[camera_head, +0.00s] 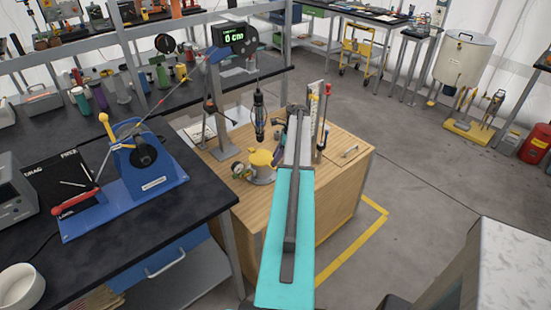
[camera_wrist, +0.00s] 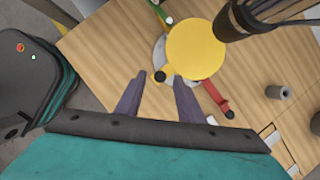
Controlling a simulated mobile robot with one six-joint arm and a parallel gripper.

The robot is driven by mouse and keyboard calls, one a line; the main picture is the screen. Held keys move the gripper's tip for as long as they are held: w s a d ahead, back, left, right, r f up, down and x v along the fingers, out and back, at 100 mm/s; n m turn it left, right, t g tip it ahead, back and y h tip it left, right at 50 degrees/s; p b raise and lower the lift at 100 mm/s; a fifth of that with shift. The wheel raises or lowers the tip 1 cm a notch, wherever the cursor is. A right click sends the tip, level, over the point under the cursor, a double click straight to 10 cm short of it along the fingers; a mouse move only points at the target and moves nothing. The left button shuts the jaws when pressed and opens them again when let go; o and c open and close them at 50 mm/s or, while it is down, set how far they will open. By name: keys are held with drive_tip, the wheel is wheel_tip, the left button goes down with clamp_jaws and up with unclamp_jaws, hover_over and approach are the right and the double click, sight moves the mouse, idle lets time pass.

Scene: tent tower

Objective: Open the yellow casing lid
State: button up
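The yellow casing lid (camera_head: 260,158) is a round disc lying about flat over a pale round casing (camera_head: 262,174) on the wooden cabinet top. In the wrist view the lid (camera_wrist: 197,48) fills the upper middle, with part of the pale casing (camera_wrist: 159,52) showing at its left. My gripper (camera_wrist: 159,76) is open and empty, its two purple-grey fingers pointing toward the near left side of the lid, with no clear contact. A red lever (camera_wrist: 215,97) sits beside the lid at lower right. In the head view my arm hides much of the gripper.
A dark cylinder (camera_head: 259,115) hangs above the cabinet near the lid; it also shows in the wrist view (camera_wrist: 236,20). A small grey cylinder (camera_wrist: 279,92) stands on the wooden top (camera_wrist: 115,40). A blue winch (camera_head: 138,160) is on the black bench at left.

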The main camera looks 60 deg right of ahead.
drive_tip(key=shift+x, duration=1)
drive_tip(key=shift+c, duration=0.3)
clamp_jaws()
